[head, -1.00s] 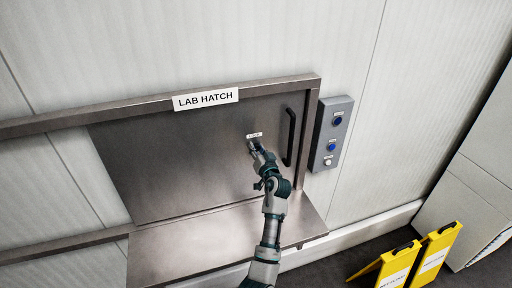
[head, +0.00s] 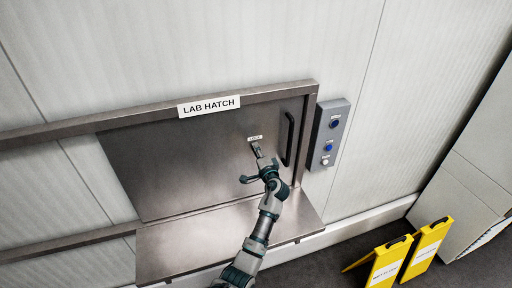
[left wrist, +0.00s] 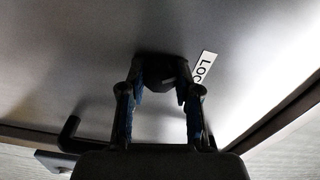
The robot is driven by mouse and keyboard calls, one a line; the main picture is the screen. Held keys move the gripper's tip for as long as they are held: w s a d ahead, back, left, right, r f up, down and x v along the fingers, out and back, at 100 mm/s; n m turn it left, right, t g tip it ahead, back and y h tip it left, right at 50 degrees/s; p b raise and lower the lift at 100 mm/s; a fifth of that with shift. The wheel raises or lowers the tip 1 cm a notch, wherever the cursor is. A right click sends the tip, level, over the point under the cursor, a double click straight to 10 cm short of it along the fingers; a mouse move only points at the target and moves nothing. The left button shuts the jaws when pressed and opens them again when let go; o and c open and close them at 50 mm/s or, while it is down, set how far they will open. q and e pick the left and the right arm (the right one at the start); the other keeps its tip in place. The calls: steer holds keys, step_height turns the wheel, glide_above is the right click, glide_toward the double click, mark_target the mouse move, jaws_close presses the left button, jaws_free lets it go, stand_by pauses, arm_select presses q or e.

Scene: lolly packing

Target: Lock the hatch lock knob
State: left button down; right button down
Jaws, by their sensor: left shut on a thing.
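The lab hatch (head: 180,165) is a grey metal panel, closed in its frame, with a "LAB HATCH" sign above. The lock knob (head: 256,147) is small and dark, under a small white label on the right part of the panel. My left gripper (head: 259,155) is at the knob. In the left wrist view the dark knob (left wrist: 160,68) lies between the two fingertips of my left gripper (left wrist: 162,88), which is shut on it. The white lock label (left wrist: 204,66) appears tilted beside it, partly hidden by a finger. The knob's exact angle is hard to tell. My right gripper is not in view.
A dark vertical handle (head: 288,139) stands close right of the knob. A grey button box (head: 328,136) is on the wall right of the frame. A metal shelf (head: 185,243) juts out below the hatch. Yellow floor signs (head: 388,262) stand at lower right.

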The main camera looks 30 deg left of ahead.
arm_select(q)
steer(key=shift+d+f+m+p, duration=0.1)
steer(key=shift+f+m+p, duration=0.2)
steer(key=shift+m, duration=0.85)
steer(key=shift+d+f+m+p, duration=0.1)
steer(key=shift+m+p, duration=0.35)
steer(key=shift+m, duration=0.75)
steer(key=shift+d+f+m+p, duration=0.1)
steer(key=shift+f+m+p, duration=0.2)
steer(key=shift+m, duration=0.85)
steer(key=shift+r, duration=0.1)
steer(key=c, duration=0.8)
jaws_free()
steer(key=shift+r, duration=0.1)
steer(key=v, duration=1.2)
steer(key=shift+d+r, duration=0.15)
steer(key=shift+d, duration=0.1)
steer(key=shift+w+a, duration=0.1)
steer(key=shift+a, duration=0.1)
